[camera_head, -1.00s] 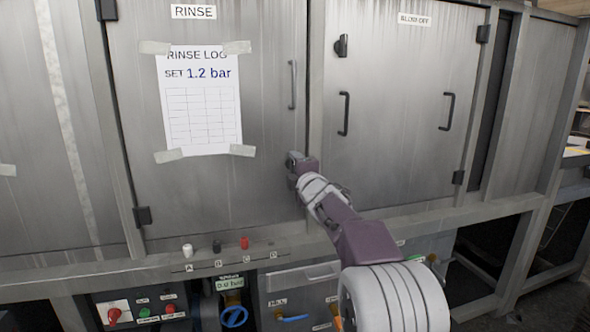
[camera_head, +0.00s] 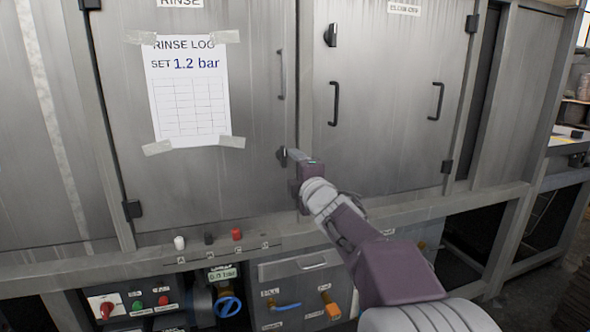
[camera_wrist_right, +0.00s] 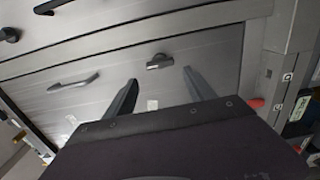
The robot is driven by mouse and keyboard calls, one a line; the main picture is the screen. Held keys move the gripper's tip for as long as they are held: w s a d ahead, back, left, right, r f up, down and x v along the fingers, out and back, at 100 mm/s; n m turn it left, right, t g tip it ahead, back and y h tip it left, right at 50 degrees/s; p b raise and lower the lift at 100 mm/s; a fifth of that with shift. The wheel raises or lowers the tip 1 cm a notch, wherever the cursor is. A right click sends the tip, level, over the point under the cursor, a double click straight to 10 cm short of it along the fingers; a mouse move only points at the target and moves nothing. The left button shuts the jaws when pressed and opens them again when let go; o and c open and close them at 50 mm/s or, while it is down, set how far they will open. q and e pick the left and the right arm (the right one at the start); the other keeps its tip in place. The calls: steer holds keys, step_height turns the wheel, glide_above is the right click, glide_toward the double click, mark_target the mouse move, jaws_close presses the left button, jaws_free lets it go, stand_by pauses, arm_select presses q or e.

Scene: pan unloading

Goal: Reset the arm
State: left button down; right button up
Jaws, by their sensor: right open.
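My right arm reaches in from the lower right in the head view. Its gripper (camera_head: 288,168) is in front of the steel cabinet, near the seam between the rinse door (camera_head: 245,110) and the blow-off door (camera_head: 390,110). In the right wrist view the two fingers of this gripper (camera_wrist_right: 160,82) stand wide apart with nothing between them. A dark latch (camera_wrist_right: 159,61) shows beyond the fingers. Whether the gripper touches the cabinet I cannot tell. My left gripper is in neither view.
A rinse log sheet (camera_head: 187,95) is taped to the rinse door. Below are a ledge with small knobs (camera_head: 236,234), a blue valve wheel (camera_head: 228,307), a gauge reading (camera_head: 222,274) and a red switch (camera_head: 107,309). Door handles (camera_head: 334,104) stick out.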

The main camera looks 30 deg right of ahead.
stand_by(0.4)
steer(key=w+a+f+g+y, duration=0.2)
steer(key=a+f+y, duration=0.1)
steer(key=a+f, duration=0.8)
steer(key=s+a+f+m+g, duration=0.2)
steer(key=f, duration=0.5)
steer(key=s+a+f+m+g, duration=0.2)
steer(key=s+f+g, duration=0.1)
steer(key=f, duration=0.4)
steer(key=s+a+f+m+g+y, duration=0.1)
steer(key=s+f+m+g, duration=0.35)
steer(key=s+f, duration=0.45)
steer(key=s+a+f+m+g, duration=0.2)
steer(key=s+f+m+g, duration=0.35)
steer(key=s, duration=0.55)
step_height(320, 180, up, 34)
steer(key=s+m+p, duration=0.1)
steer(key=p, duration=3.4)
steer(key=shift+r+m+t+p, duration=0.2)
steer(key=shift+m+t+p, duration=0.1)
steer(key=shift+p, duration=0.05)
